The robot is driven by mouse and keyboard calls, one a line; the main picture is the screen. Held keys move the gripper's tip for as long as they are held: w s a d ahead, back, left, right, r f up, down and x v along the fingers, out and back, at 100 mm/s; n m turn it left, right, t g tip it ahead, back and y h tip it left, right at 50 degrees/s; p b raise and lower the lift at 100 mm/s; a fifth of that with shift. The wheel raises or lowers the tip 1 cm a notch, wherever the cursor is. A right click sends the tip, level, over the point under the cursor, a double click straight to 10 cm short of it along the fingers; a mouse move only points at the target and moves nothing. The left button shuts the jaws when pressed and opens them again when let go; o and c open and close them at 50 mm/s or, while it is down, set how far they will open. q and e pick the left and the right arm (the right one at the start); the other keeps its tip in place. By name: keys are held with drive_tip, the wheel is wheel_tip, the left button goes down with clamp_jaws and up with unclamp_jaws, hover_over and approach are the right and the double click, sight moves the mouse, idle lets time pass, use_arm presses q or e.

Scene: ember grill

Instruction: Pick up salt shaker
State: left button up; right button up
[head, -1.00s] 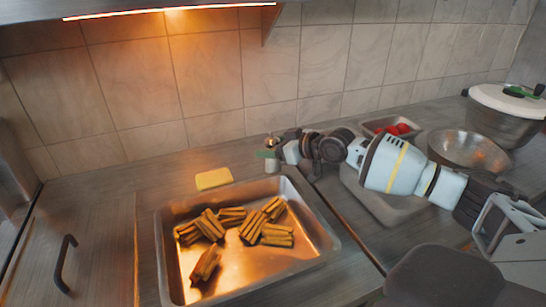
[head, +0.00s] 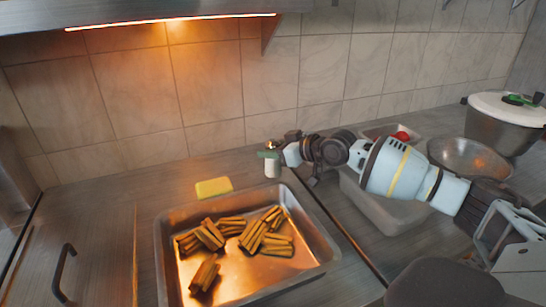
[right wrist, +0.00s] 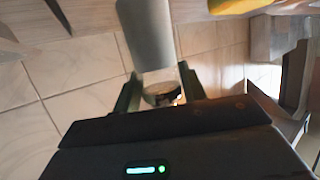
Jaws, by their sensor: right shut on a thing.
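The salt shaker (head: 272,169) is a small pale cylinder with a metal top, behind the tray in the head view. My right gripper (head: 269,154) is shut on its upper part, with the pale body hanging below the fingers. In the right wrist view the grey-white body (right wrist: 147,35) sticks out past the two fingers (right wrist: 157,92), and the metal cap sits between them. The shaker looks upright and slightly above the counter, but the gap under it is hard to judge. My left gripper is not in view.
A metal tray (head: 163,265) with several bundles of brown sticks lies in front. A yellow sponge (head: 213,187) lies behind it. At right are a grey bin (head: 385,205), a container with red items (head: 402,136), a metal bowl (head: 470,158) and a lidded pot (head: 502,122). The tiled wall is close behind.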

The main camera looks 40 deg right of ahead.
wheel_tip(320, 180, up, 8)
drive_tip(key=shift+r, duration=0.2)
drive_tip(key=o, duration=0.6)
drive_tip(key=c, duration=0.7)
